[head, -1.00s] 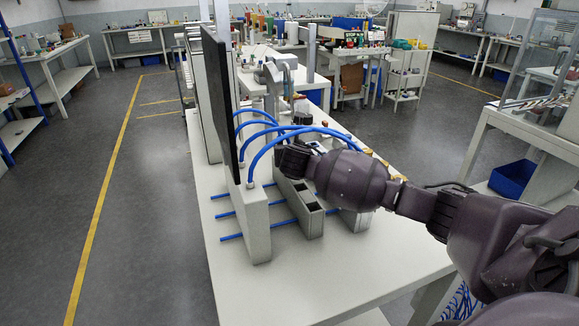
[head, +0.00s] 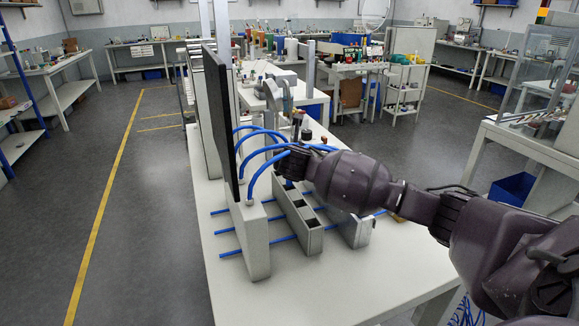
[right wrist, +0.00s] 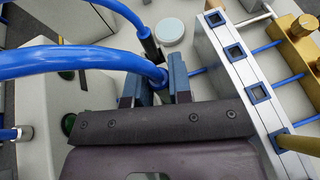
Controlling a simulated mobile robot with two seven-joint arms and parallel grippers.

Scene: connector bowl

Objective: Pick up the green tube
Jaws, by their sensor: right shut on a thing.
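My right gripper (right wrist: 168,82) is shut low among the tubes, its blue-grey fingers closed around the lower end of a curved blue tube (right wrist: 80,60). In the head view my right gripper (head: 290,165) reaches from the right to the blue tubes (head: 262,158), which arch out of a pale block. I see no clear green tube; two small green round parts, one of them this green disc (right wrist: 68,124), show on the left block in the wrist view. What lies directly under the fingers is partly hidden. My left gripper is in neither view.
Pale upright blocks (head: 252,250) stand on the white table (head: 310,290), with straight blue rods through them. A dark panel (head: 220,115) rises on the left. In the wrist view a silver rail (right wrist: 235,80) with square blue sockets and brass fittings (right wrist: 300,45) lies right.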

